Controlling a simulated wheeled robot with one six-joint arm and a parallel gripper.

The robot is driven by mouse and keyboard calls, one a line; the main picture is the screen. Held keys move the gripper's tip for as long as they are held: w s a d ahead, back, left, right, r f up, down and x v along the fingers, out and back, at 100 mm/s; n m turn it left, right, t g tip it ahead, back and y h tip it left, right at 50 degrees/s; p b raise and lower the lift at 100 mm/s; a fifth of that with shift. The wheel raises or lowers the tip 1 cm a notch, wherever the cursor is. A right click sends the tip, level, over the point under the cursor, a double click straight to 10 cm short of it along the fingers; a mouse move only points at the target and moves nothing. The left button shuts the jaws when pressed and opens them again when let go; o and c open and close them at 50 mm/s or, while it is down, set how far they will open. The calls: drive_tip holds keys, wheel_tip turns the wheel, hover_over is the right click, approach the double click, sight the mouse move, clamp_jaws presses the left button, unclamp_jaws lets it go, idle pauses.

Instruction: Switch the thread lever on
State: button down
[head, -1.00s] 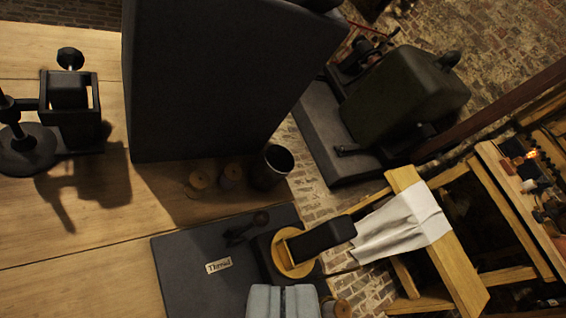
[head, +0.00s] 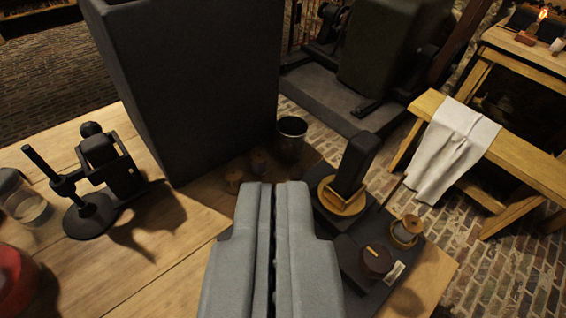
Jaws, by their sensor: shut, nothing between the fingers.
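My gripper (head: 272,186) points away over the bench at the lower middle, its two grey fingers together and empty. The dark machine base (head: 347,262) lies just to its right and partly behind it. A black post on a yellow disc (head: 342,197) stands on this base. The thread lever and its "Thread" label are not visible now; my fingers seem to cover that part of the base. A small pale label (head: 395,272), too small to read, sits beside a dark round part with a yellow mark (head: 376,259).
A large dark box (head: 190,80) stands behind and left. Two small spools (head: 233,178) and a dark cup (head: 291,135) are near the fingertips. A wound spool (head: 407,230) sits at the base's right. A black clamp-like device (head: 108,170) stands left. Open bench lies between.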

drive_tip(key=w+f+n+g+h, duration=0.1)
drive_tip(key=w+f+g, duration=0.4)
drive_tip(key=w, duration=0.4)
drive_tip(key=w+f+n+g+h, duration=0.1)
drive_tip(key=w+f+g, duration=0.2)
drive_tip(key=w+g, duration=0.5)
drive_tip(key=w+x, duration=0.1)
drive_tip(key=x, duration=0.9)
drive_tip(key=shift+w+a+t, duration=0.15)
drive_tip(key=shift+w+t, duration=0.15)
drive_tip(key=shift+w+d+f, duration=0.15)
drive_tip(key=shift+w+d, duration=0.15)
drive_tip(key=shift+d, duration=0.2)
drive_tip(key=shift+w+d+f, duration=0.15)
drive_tip(key=shift+w+d, duration=0.1)
drive_tip(key=shift+d, duration=0.25)
drive_tip(key=shift+s+a+f, duration=0.1)
drive_tip(key=shift+s+a, duration=0.05)
